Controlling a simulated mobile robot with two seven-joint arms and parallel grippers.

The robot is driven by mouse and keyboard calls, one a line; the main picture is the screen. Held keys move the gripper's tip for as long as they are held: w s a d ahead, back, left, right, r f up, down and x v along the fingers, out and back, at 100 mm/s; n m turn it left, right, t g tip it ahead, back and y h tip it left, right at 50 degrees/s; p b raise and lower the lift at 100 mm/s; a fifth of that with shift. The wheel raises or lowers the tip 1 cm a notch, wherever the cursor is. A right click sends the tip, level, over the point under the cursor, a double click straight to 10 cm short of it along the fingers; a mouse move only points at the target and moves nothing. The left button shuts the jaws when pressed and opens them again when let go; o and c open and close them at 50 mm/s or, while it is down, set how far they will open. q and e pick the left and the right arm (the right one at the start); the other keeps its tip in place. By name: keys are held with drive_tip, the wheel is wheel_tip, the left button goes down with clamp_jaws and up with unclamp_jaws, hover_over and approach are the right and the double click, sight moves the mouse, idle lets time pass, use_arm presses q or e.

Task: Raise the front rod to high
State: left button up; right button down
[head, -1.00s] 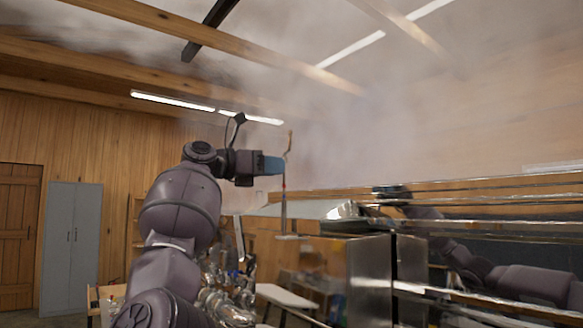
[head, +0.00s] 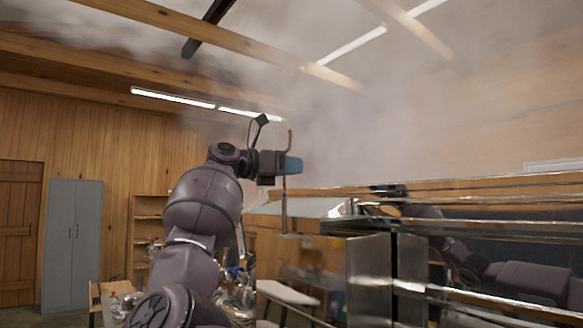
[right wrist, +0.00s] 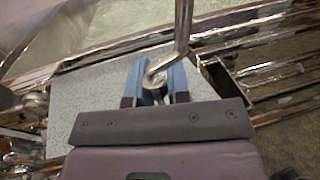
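A thin upright metal rod (head: 284,208) stands left of the shiny evaporator, with a bent top and its lower end near a small flat piece. I take it for the front rod. My right gripper (head: 292,166) reaches it from the left near its upper part, its blue fingers level with the floor. In the right wrist view the blue fingers (right wrist: 159,78) are apart, with the rod's curled end (right wrist: 155,72) showing between them. I cannot tell whether they touch it. My left gripper is not in view.
The shiny metal evaporator (head: 372,275) fills the right side, its side mirroring a dark arm. A pale flat surface (head: 290,293) lies low beyond. A grey cabinet (head: 72,240) and wooden shelves (head: 146,222) stand at the back left. Steam hangs above.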

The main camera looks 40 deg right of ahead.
wheel_tip(320, 180, up, 3)
drive_tip(key=shift+r+p, duration=0.1)
drive_tip(key=shift+p, duration=0.95)
drive_tip(key=c, duration=1.3)
unclamp_jaws()
drive_tip(key=b+v, duration=0.1)
drive_tip(key=v, duration=1)
drive_tip(key=shift+s+d, duration=0.1)
